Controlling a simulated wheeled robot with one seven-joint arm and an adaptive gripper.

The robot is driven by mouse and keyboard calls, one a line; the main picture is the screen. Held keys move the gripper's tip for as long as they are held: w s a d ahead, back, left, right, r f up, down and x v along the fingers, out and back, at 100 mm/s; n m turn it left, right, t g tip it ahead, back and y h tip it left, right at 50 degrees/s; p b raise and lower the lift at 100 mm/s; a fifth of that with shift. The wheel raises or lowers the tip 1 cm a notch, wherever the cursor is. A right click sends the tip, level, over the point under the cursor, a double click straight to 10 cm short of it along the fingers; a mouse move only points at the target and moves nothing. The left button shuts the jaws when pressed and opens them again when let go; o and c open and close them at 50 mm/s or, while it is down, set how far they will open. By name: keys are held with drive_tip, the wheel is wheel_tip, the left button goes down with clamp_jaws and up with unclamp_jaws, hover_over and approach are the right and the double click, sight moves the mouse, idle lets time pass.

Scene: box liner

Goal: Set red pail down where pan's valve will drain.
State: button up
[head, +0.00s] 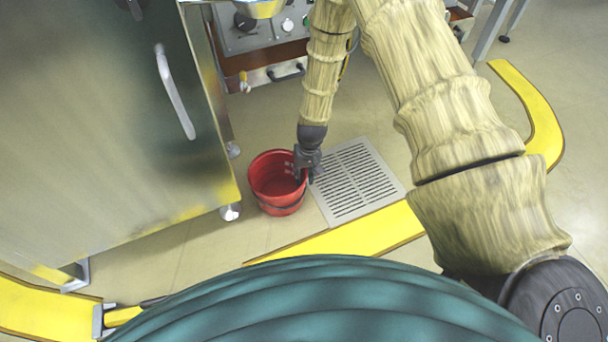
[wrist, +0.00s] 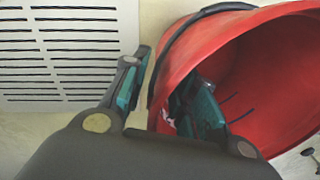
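The red pail (head: 277,194) stands upright, apparently on the floor, between the steel cabinet and the floor grate in the head view. Its wide mouth and dark handle show in the wrist view (wrist: 285,75), where it looks tilted. My gripper (head: 306,174) is at the pail's right rim. In the wrist view my gripper (wrist: 165,85) straddles the pail wall, one finger outside and one inside. A strip of floor shows between the outer finger and the wall, so the fingers look open. The pail's underside is hidden. I cannot identify the pan's valve with certainty; a small brass fitting (head: 244,82) shows near the control panel.
A slotted floor grate (head: 357,183) lies right of the pail. The steel cabinet (head: 95,130) stands close on its left, on feet. A control panel (head: 272,24) is behind. Yellow floor strips (head: 350,238) run in front and at the right. Floor behind the pail is clear.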

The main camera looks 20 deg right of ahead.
wheel_tip(320, 180, up, 12)
drive_tip(key=d+p, duration=0.1)
drive_tip(key=p, duration=0.5)
drive_tip(key=shift+s+d, duration=0.1)
idle(1.3)
